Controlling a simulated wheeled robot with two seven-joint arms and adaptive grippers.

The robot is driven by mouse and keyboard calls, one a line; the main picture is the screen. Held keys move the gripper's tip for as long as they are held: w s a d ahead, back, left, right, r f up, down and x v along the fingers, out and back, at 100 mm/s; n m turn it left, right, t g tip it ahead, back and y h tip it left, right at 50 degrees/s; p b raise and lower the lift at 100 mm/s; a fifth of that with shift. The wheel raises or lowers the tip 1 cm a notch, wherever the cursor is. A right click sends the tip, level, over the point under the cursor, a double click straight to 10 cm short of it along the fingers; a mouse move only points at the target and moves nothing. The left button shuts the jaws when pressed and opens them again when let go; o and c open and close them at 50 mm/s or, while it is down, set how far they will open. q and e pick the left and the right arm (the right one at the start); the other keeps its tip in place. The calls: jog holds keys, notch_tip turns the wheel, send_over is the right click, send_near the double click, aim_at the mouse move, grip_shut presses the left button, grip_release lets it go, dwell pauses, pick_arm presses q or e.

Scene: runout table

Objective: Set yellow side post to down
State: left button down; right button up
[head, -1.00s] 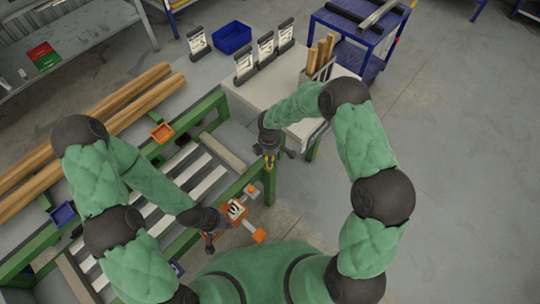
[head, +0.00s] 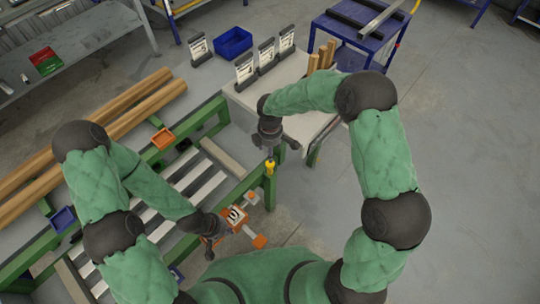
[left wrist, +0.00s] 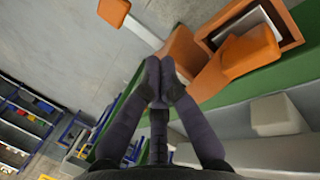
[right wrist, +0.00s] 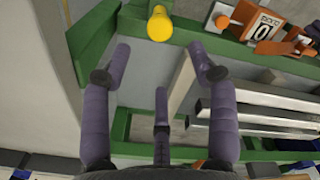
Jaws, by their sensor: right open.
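The yellow side post (head: 270,166) is a short stub with a round top at the green frame's near right corner. In the right wrist view it is a yellow cylinder (right wrist: 158,24) beyond the fingertips. My right gripper (right wrist: 158,62) is open and empty, with its fingers on either side of the post's line but short of it. In the head view this gripper (head: 269,148) hangs just behind the post. My left gripper (left wrist: 160,65) is shut with nothing visible between its fingertips, beside the orange counter unit (left wrist: 240,60), which also shows in the head view (head: 234,215).
The green runout frame (head: 225,199) with pale rollers (head: 190,190) runs to the left. A pale table (head: 295,80) with several upright cards stands behind my right gripper. Wooden poles (head: 100,125) lie at the left. Floor at the right is open.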

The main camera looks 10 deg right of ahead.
notch_tip(320, 180, up, 2)
jog(key=shift+r, duration=0.15)
dwell(0.6)
jog(key=s+f+m+y, duration=0.2)
jog(key=s+f+m, duration=0.6)
jog(key=s, duration=0.3)
jog(key=s+f+m+y, duration=0.2)
jog(key=s+f+m, duration=0.6)
jog(key=s+m, duration=0.3)
jog(key=shift+s+f, duration=0.2)
jog(key=shift+s, duration=0.15)
